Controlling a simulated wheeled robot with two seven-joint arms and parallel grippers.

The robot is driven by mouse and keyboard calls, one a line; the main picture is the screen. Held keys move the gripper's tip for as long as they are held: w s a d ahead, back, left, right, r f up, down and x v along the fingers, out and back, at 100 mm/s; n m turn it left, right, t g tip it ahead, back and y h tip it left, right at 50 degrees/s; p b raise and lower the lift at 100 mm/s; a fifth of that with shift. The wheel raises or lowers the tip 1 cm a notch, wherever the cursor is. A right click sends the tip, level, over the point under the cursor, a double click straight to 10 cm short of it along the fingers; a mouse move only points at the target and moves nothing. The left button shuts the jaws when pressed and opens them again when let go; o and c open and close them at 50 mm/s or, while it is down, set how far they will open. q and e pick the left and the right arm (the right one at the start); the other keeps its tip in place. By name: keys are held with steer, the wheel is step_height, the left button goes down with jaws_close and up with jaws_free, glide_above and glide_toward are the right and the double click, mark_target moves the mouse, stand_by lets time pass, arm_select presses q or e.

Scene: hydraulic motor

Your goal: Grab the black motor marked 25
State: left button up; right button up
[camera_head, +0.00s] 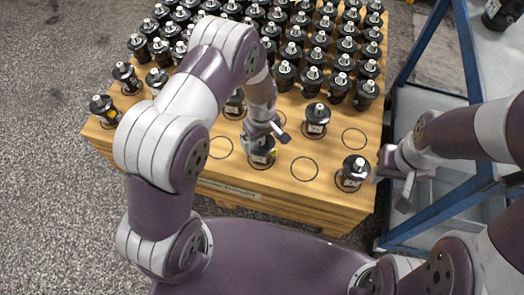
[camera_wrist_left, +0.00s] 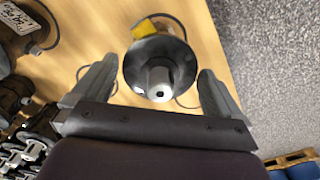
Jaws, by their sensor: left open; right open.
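Many black motors with silver shafts stand upright on a wooden pallet table (camera_head: 230,178). I cannot read a number 25 on any of them. My left gripper (camera_head: 265,135) is open above a black motor (camera_head: 262,152) in the front row. In the left wrist view that motor (camera_wrist_left: 160,66), with a yellow patch on its side, sits between the spread fingers of my left gripper (camera_wrist_left: 158,95), with gaps on both sides. My right gripper (camera_head: 392,182) is open at the table's right edge, beside another black motor (camera_head: 354,172). It looks empty.
Another motor with a white label (camera_wrist_left: 18,18) is at the upper left of the wrist view. Empty marked circles lie near the front. Several rows of motors fill the back. A blue frame (camera_head: 425,50) stands right of the table.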

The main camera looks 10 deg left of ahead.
arm_select(q)
steer(key=shift+f, duration=0.1)
steer(key=c, duration=1.8)
